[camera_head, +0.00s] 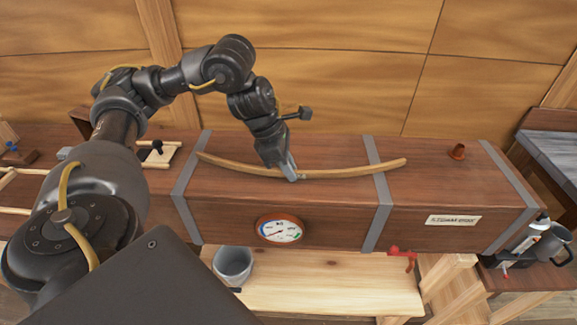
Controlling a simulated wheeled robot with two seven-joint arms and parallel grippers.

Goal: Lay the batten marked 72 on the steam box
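A long, curved wooden batten (350,172) shows over the top of the brown steam box (330,217), running along its length. Its middle bows toward the front of the box. I cannot read any number on it, and whether it rests on the lid or is just above it is unclear. My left gripper (292,176) comes down from above at the batten's middle, with its fingertips at the wood. The fingers are seen edge-on, so I cannot tell whether they are shut on it. My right gripper is out of view.
A grey bucket (232,264) and a red valve handle (402,255) are below. A mug (552,243) stands at the right. A wooden wall (330,60) is behind.

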